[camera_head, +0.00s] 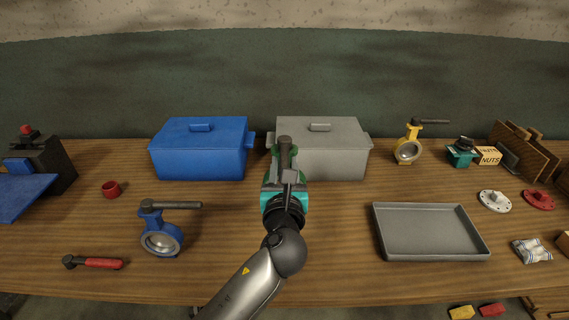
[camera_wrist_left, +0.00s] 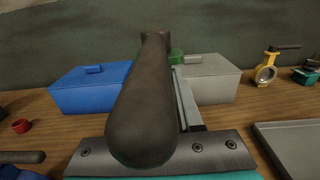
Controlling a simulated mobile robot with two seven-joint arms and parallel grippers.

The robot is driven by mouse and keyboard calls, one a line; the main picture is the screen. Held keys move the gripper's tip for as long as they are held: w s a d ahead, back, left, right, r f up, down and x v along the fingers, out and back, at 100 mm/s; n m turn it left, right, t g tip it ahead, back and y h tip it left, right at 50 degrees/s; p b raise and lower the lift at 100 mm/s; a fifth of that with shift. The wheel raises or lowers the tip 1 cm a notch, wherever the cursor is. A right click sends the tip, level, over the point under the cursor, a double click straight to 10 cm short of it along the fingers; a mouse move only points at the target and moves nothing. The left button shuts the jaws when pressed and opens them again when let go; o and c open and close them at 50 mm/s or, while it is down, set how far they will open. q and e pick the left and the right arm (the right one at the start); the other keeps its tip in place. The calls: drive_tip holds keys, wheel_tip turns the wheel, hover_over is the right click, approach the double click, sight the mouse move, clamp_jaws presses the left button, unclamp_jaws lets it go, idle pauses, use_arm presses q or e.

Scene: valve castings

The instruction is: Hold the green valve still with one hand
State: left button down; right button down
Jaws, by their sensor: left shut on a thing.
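The green valve (camera_head: 273,162) stands on the workbench in front of the grey lidded box, mostly hidden behind my left gripper. Its dark lever (camera_head: 285,148) points toward me and upward in the head view. In the left wrist view the lever (camera_wrist_left: 144,100) fills the middle, and a bit of green (camera_wrist_left: 177,54) shows behind it. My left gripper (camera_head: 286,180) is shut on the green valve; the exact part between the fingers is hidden. My right gripper is not in view.
A blue box (camera_head: 201,158) and the grey box (camera_head: 335,155) stand behind. An empty grey tray (camera_head: 430,207) is at right; a yellow valve (camera_head: 408,150) stands beyond it.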

use_arm(q)
drive_tip(key=shift+f+b, duration=4.65)
drive_tip(key=shift+f, duration=1.85)
